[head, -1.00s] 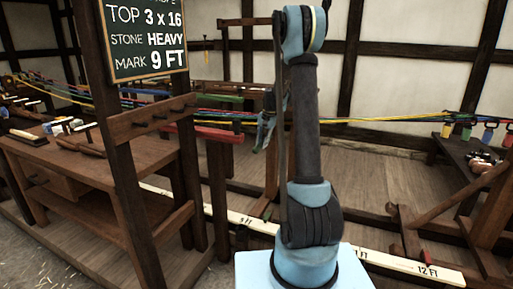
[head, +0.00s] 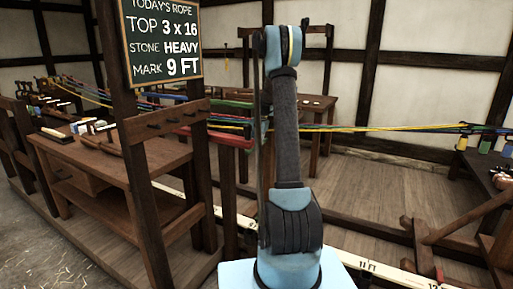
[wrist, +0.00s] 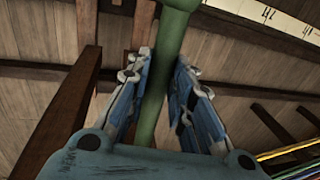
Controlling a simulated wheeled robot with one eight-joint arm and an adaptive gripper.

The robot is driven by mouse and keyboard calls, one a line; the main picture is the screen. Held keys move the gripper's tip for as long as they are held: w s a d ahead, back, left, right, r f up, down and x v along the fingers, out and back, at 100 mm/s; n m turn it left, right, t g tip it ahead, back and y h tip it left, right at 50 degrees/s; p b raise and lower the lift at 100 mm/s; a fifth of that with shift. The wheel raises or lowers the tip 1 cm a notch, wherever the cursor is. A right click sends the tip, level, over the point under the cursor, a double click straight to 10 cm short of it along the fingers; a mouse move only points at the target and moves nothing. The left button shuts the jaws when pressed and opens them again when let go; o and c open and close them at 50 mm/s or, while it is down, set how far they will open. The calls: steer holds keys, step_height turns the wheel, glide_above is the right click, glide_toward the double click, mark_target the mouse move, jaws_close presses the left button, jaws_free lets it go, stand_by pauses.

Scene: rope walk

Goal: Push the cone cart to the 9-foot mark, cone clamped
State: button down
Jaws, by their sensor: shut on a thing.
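My gripper (wrist: 162,65) is shut on an upright green bar (wrist: 172,28) in the wrist view, with one blue-grey finger on each side. The bar's upper end widens into a rounded knob at the picture's top edge. In the head view my arm hides the gripper and most of what is in front of it, so I cannot make out the cone cart or its clamp. A pale marked scale (head: 357,262) runs along the floor track, with an 11 FT label right of my arm. The 9-foot mark is not readable. The chalkboard (head: 162,42) reads MARK 9 FT and STONE HEAVY.
A wooden workbench (head: 105,150) with tools stands at left, beside a post rack with pegs (head: 165,120). Coloured strands (head: 370,128) stretch across to a dark stand at right, with coloured spools (head: 485,145). Timber beams (head: 425,240) stand low at right. Plank floor lies open behind.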

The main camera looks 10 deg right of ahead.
steer(key=shift+a, duration=0.1)
steer(key=c, duration=1.4)
jaws_free()
steer(key=shift+r, duration=0.1)
steer(key=r, duration=0.3)
steer(key=s+d+r, duration=0.1)
steer(key=r, duration=0.3)
steer(key=d+r, duration=0.1)
steer(key=r, duration=0.3)
steer(key=shift+s+r, duration=0.2)
